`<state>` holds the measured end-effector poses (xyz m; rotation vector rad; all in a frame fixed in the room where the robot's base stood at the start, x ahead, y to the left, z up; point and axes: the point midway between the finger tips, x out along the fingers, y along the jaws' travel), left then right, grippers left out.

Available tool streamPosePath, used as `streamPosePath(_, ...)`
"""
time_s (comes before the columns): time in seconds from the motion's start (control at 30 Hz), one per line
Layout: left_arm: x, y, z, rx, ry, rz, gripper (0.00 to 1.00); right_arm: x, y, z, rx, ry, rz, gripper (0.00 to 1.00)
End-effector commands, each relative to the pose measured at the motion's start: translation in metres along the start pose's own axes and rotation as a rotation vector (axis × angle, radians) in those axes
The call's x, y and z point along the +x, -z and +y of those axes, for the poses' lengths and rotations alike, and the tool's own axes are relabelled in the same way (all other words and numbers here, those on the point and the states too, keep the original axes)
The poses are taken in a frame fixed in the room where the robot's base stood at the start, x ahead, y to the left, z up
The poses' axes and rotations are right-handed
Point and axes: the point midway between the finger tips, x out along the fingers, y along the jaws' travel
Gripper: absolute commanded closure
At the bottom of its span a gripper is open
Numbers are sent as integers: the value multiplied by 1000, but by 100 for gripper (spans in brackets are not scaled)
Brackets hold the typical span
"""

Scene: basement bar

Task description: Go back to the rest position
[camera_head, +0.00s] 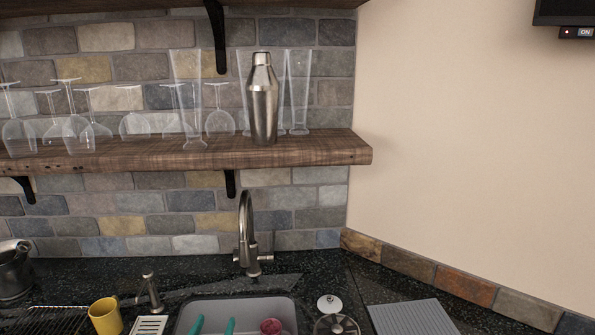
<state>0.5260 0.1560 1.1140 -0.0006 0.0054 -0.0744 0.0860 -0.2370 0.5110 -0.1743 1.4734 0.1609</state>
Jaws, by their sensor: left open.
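My left gripper (212,326) shows only as two teal fingertips at the bottom edge of the head view, in front of the sink (240,304). The fingertips stand apart with nothing seen between them, so it is open. The rest of it lies below the frame. My right gripper is not in view.
A yellow mug (105,317) and a soap pump (152,292) stand left of the sink. A faucet (246,230) rises behind it. A grey ribbed mat (412,318) lies to the right. Above, a wooden shelf (330,148) holds glasses and a steel shaker (263,100).

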Motion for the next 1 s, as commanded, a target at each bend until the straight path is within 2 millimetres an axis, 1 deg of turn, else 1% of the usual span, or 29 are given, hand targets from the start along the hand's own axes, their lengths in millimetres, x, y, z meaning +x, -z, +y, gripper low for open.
streamPosePath(0.03, -4, 8, 1, 2, 0, 33, 52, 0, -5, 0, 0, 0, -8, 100)
streamPosePath(0.07, -7, 12, 2, 3, 0, 52, 52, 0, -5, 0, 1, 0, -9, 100)
streamPosePath(0.27, -24, 39, 6, 9, 3, 180, 52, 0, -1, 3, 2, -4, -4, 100)
streamPosePath(0.37, -36, 56, 8, 13, 5, 264, 52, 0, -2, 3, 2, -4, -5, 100)
streamPosePath(0.47, -54, 77, 11, 20, 7, 368, 52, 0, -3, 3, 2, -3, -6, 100)
streamPosePath(0.57, -77, 99, 14, 26, 12, 488, 52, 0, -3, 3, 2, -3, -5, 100)
streamPosePath(0.67, -103, 119, 17, 34, 17, 612, 52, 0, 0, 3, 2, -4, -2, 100)
streamPosePath(0.7, -114, 127, 18, 38, 19, 662, 52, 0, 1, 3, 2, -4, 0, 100)
streamPosePath(0.83, -152, 149, 22, 49, 29, 825, 52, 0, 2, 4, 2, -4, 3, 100)
streamPosePath(1.0, -203, 168, 26, 66, 41, 1025, 52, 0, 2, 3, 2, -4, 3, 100)
